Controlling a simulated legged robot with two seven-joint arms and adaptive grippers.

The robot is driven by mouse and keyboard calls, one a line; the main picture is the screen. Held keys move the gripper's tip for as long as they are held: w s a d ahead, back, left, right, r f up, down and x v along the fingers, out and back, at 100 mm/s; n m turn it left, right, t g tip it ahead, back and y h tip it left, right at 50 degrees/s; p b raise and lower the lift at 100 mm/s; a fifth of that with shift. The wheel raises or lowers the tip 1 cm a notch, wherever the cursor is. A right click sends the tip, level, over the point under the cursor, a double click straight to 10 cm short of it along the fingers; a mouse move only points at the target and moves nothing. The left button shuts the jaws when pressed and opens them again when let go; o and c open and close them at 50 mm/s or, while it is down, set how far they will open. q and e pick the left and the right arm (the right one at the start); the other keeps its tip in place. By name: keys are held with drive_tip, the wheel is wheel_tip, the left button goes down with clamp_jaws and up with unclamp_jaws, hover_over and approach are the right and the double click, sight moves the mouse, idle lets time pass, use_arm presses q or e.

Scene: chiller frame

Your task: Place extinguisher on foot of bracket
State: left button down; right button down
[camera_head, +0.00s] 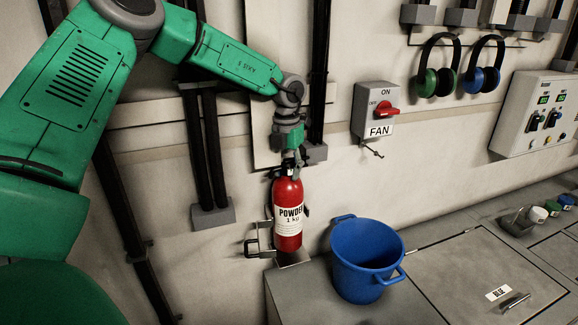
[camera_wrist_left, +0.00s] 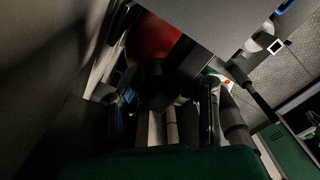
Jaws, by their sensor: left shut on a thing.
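The red extinguisher (camera_head: 288,235) with a white "POWDER 1 kg" label hangs upright from my left gripper (camera_head: 289,168) in the head view. The gripper is shut on its top. The metal wall bracket (camera_head: 262,240) is at and behind the extinguisher, with a foot (camera_head: 292,259) just under its base. I cannot tell whether the base touches the foot. In the left wrist view the red body (camera_wrist_left: 152,38) shows in part beyond the gripper fingers (camera_wrist_left: 165,100); that view is dark. My right gripper is not in view.
A blue bucket (camera_head: 362,262) stands on the grey cabinet top close to the right of the extinguisher. A FAN switch box (camera_head: 376,110) is on the wall to the right. Black pipes (camera_head: 207,150) run down the wall at left. Ear defenders (camera_head: 437,82) hang at upper right.

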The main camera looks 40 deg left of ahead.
sight(288, 195)
use_arm(q)
drive_tip(key=f, duration=0.2)
drive_tip(key=shift+d+f, duration=0.25)
drive_tip(key=shift+f, duration=0.05)
drive_tip(key=shift+w+d+f+p, duration=0.15)
drive_tip(key=shift+w+f+p, duration=0.05)
drive_tip(key=shift+p, duration=0.15)
drive_tip(key=c, duration=1.1)
unclamp_jaws()
drive_tip(key=shift+s+a+f, duration=0.25)
drive_tip(key=shift+a, duration=0.1)
drive_tip(key=shift+c, duration=0.2)
drive_tip(key=shift+d, duration=0.1)
